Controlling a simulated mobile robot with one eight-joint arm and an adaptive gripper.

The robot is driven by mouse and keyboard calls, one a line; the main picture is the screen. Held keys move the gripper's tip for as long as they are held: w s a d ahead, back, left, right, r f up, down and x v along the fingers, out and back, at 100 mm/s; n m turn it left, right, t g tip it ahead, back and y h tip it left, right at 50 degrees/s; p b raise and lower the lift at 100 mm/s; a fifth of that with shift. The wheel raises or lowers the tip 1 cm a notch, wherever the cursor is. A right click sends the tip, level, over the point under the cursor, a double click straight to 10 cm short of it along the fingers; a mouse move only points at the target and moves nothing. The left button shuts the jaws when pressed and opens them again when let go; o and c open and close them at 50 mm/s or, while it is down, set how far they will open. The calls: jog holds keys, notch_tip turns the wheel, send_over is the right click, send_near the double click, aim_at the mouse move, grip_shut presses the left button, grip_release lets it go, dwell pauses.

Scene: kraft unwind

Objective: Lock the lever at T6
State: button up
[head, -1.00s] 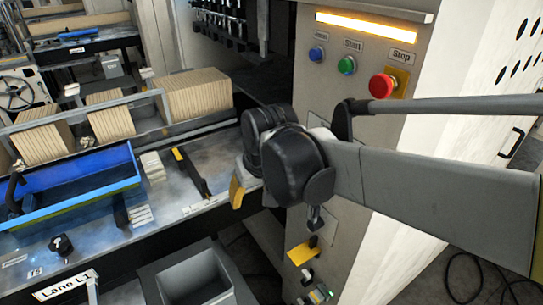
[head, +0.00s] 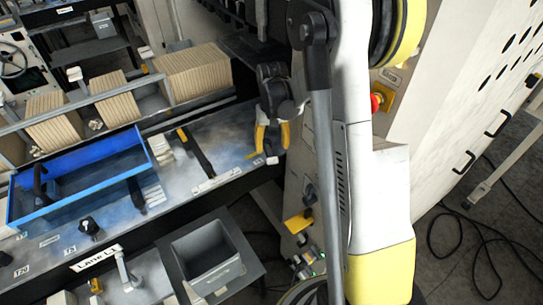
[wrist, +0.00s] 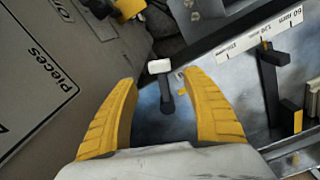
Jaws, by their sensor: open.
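A small dark lever with a white tip (wrist: 160,67) stands on the metal bench between my gripper's fingers in the wrist view. In the head view its white tip (head: 272,160) shows just below the fingers, near the bench's right end. I cannot read a T6 label beside it, nor tell whether the lever is locked. My gripper (head: 272,137) has two yellow fingers spread apart and empty, pointing down at the bench. In the wrist view the open gripper (wrist: 160,80) straddles the lever, with no clear contact.
A dark bracket (wrist: 270,85) and a measuring strip (wrist: 265,38) are right of the lever. The grey control cabinet (head: 400,150) stands at the right.

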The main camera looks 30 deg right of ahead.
aim_at(272, 158)
notch_tip(272, 158, down, 6)
jog(key=shift+f, duration=0.1)
grip_shut()
